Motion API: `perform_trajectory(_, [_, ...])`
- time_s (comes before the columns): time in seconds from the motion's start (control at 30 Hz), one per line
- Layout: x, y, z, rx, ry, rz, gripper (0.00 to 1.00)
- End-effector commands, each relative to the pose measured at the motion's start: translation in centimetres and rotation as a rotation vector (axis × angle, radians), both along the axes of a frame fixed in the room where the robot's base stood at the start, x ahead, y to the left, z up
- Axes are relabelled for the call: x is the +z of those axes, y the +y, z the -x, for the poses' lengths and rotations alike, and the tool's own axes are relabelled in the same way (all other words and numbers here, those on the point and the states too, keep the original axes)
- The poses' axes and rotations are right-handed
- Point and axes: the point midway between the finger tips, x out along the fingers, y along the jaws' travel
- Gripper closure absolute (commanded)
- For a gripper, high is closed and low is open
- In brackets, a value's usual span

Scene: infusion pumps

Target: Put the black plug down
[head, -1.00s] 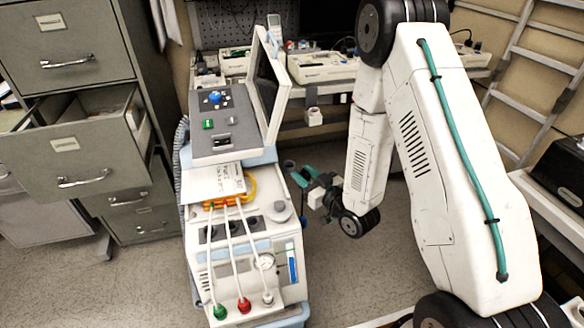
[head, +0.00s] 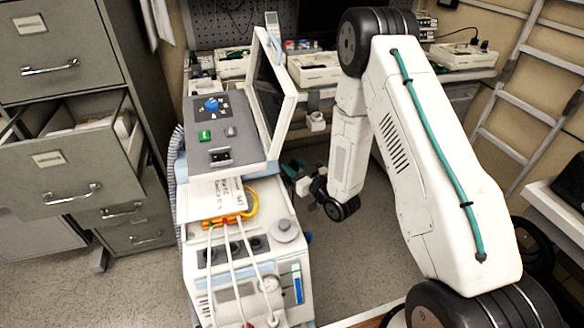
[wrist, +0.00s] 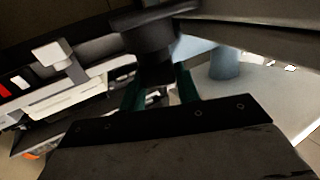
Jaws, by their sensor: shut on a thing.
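My gripper (head: 298,180) is low behind the right side of the white medical machine (head: 285,205) in the head view, and the machine partly covers it. In the wrist view, the green fingers of my gripper (wrist: 160,88) are shut on the black plug (wrist: 152,62). The plug sits between the fingers as a dark, blurred shape. I cannot make out the plug in the head view. Whether it touches anything beneath it cannot be told.
A grey filing cabinet (head: 62,62) with an open drawer stands at the left. The workbench (head: 325,92) at the back holds several beige devices. A ladder (head: 510,95) leans at the right. Bare floor (head: 385,245) shows right of the machine.

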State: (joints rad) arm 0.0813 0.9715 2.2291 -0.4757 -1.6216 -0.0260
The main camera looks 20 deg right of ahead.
Motion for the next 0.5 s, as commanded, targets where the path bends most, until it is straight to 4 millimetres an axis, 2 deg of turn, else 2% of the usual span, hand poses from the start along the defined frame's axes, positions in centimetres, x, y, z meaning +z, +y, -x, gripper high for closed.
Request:
perform_trajectory(0.1, [-0.97, -0.11, 0.0, -0.001, -0.001, 0.0, 0.97])
perform_trajectory(0.43, [-1.28, -0.09, 0.0, -0.001, -0.001, 0.001, 0.97])
perform_trajectory(0.47, [-1.21, -0.09, 0.0, -0.001, -0.001, 0.001, 0.59])
perform_trajectory(0.5, [-1.2, -0.1, -0.01, -0.001, -0.001, 0.001, 0.48])
